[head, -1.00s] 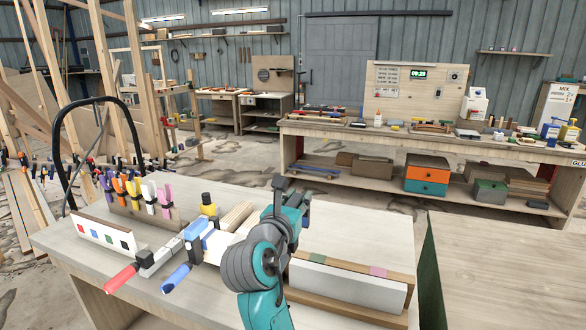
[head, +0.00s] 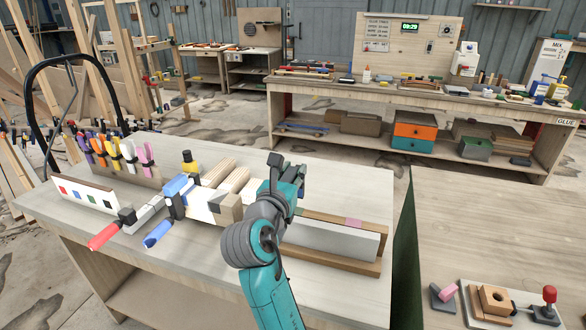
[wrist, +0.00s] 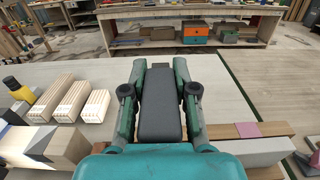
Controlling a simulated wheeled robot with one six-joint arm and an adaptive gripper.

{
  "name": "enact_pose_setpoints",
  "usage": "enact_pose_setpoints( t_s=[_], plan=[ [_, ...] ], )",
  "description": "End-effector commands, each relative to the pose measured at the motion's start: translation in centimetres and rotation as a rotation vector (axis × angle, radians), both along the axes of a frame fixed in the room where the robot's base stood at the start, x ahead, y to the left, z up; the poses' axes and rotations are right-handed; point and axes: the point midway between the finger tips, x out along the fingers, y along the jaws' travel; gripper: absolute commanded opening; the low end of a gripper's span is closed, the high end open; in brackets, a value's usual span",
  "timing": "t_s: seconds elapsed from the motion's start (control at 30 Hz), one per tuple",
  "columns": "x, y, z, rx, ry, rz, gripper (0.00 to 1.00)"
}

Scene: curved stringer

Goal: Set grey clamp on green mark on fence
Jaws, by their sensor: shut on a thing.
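My gripper (wrist: 158,72) is shut on a dark grey block-like piece (wrist: 160,108), seemingly the grey clamp, between its fingers. In the head view my gripper (head: 284,178) is above the near table, and the arm partly hides what it holds. A long timber piece with a wooden top strip (head: 372,226) and pale grey face lies right of the gripper. A pink mark (head: 353,223) shows on that strip. No green mark shows on its visible part; my arm covers its left end. A white board (head: 85,196) at left bears a small green square (head: 92,200) among other coloured squares.
Coloured clamps (head: 115,153) stand in a rack at the table's back left. A second table (head: 450,225) stands right, past a narrow dark gap.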

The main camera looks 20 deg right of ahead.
Motion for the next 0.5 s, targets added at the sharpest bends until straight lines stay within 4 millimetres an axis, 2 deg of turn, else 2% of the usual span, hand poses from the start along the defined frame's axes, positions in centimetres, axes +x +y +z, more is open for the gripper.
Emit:
enact_pose_setpoints(
  t_s=[0.2, 0.5],
  plan=[
    [-0.02, 0.01, -0.88, 0.000, -0.003, 0.001, 0.00],
    [-0.01, 0.01, -0.95, 0.000, -0.004, 0.001, 0.00]
  ],
)
